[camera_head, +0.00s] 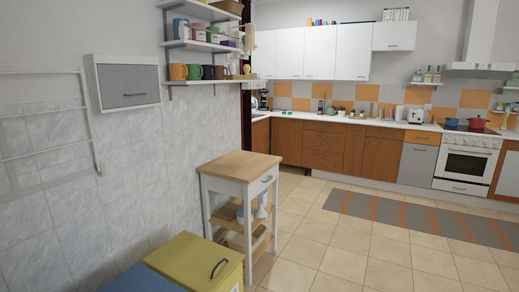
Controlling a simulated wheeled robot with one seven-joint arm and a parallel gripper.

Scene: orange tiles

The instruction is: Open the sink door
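No sink basin or tap can be made out for certain in the head view, so I cannot tell which door is the sink door. A row of brown lower cabinets (324,143) runs under the white counter (350,121) along the far wall. Their visible doors and drawers look shut. A grey-fronted unit (416,165) with an orange drawer on top stands just left of the white oven (466,163). My gripper is not in view.
A white trolley with a wooden top (241,165) stands in the middle foreground, beside the tiled left wall. A yellow bin (205,258) and a blue one (150,280) are in front of it. A striped rug (415,216) lies before the cabinets. The tiled floor (345,248) to the right is clear.

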